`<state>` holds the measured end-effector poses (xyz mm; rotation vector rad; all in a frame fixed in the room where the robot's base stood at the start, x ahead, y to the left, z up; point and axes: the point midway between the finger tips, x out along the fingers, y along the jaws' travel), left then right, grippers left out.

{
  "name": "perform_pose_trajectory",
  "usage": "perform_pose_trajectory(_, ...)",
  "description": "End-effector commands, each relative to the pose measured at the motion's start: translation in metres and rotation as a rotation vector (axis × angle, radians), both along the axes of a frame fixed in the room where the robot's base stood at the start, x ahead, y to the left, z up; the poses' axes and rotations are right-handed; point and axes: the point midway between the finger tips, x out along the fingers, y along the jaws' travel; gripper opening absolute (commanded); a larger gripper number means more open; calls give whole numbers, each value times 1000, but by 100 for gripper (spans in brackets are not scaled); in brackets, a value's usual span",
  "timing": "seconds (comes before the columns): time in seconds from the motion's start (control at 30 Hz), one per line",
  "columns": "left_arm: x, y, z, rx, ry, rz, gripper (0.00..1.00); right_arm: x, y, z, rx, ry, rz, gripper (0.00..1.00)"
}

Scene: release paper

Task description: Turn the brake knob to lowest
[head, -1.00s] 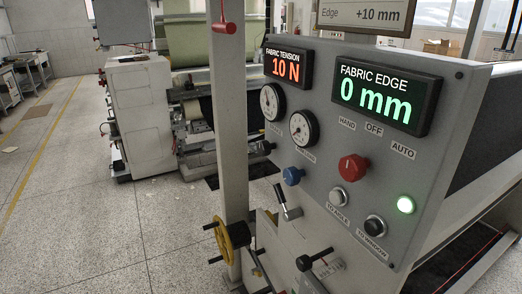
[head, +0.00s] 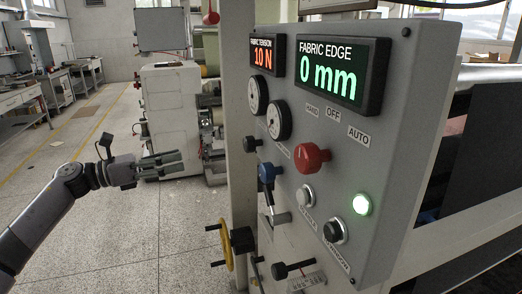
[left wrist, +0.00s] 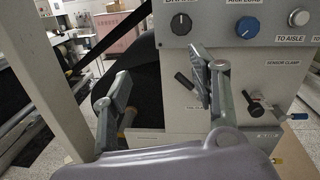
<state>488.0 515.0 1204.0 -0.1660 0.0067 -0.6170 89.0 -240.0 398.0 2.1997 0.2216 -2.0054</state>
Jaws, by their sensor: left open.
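The grey control panel (head: 385,60) carries a black knob (head: 250,144) at its left edge and a blue knob (head: 267,173) beside it. In the left wrist view the black knob (left wrist: 181,24) and blue knob (left wrist: 247,27) show at the top. I cannot read which one is labelled as the brake knob. My left gripper (head: 172,162) is open and empty, left of the panel and apart from it. In the left wrist view its fingers (left wrist: 158,75) are spread, below the black knob. My right gripper is not in view.
A red knob (head: 312,157), a silver button (head: 304,195) and a black button (head: 334,231) sit on the panel. A yellow handwheel (head: 226,245) and levers lie below. An upright post (head: 238,60) stands at the panel's left.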

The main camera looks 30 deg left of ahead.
Motion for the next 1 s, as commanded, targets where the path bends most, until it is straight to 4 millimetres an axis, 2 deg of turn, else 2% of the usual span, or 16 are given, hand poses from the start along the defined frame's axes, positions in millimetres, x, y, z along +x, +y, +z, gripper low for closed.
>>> perform_pose_trajectory(0.03, -3, -14, 11, 74, -27, -43, 55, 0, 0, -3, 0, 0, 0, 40)
perform_pose_trajectory(0.1, -5, -25, 20, 137, -51, -77, 55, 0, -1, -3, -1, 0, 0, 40)
perform_pose_trajectory(0.2, -3, -33, 25, 165, -63, -95, 55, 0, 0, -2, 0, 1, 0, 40)
perform_pose_trajectory(0.53, 38, -68, 26, 162, -60, -93, 55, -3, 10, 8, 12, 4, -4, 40)
perform_pose_trajectory(0.73, 60, -86, 24, 160, -59, -91, 55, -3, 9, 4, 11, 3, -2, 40)
perform_pose_trajectory(1.0, 72, -95, 26, 153, -66, -89, 55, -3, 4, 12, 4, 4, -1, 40)
